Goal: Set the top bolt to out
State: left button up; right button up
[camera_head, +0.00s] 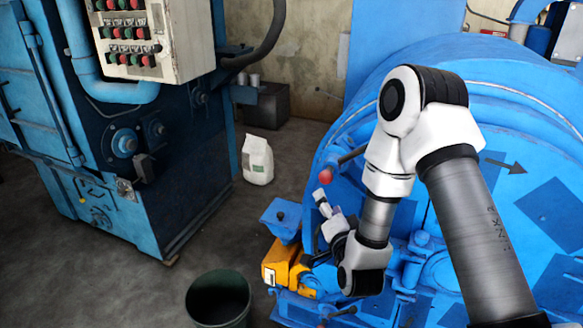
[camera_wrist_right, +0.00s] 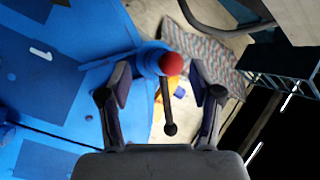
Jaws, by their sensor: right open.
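The top bolt shows in the head view as a red knob (camera_head: 333,163) with a short dark handle (camera_head: 351,155) at the left edge of the round blue drum door (camera_head: 495,175). My right gripper (camera_head: 324,199) is just below it, partly hidden by my own wrist. In the right wrist view, my right gripper (camera_wrist_right: 161,72) is open, with one finger on each side. The red knob (camera_wrist_right: 171,64) and the black ball-ended handle (camera_wrist_right: 169,128) appear between the fingers, with gaps on both sides. How deep the handle sits between them I cannot tell. My left gripper is not in view.
A yellow and blue mechanism (camera_head: 284,264) sits low at the drum's left. A dark green bucket (camera_head: 218,300) and a white bag (camera_head: 257,160) stand on the floor. A blue control cabinet (camera_head: 160,180) stands at left.

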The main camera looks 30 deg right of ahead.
aim_at(327, 182)
jog(key=r, duration=0.1)
jog(key=d+r, duration=0.1)
jog(key=d+r+p, duration=0.1)
jog(key=shift+w+r+m, duration=0.1)
jog(key=shift+w+m, duration=0.2)
jog(key=shift+w, duration=0.05)
jog(key=p+x, duration=0.1)
jog(key=x, duration=0.3)
jog(key=a+p+x, duration=0.1)
jog(key=x, duration=0.1)
jog(key=shift+w+d+p, duration=0.1)
jog(key=shift+w+p, duration=0.15)
jog(key=shift+p, duration=0.1)
jog(key=shift+w+d, duration=0.15)
jog(key=shift+w, duration=0.1)
jog(key=shift+s+d+f, duration=0.15)
jog(key=shift+d+f, duration=0.05)
jog(key=shift+c, duration=0.6)
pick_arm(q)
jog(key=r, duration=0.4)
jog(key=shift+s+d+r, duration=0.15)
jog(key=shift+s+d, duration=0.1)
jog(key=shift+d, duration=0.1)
pick_arm(e)
jog(key=shift+a, duration=0.15)
grip_shut()
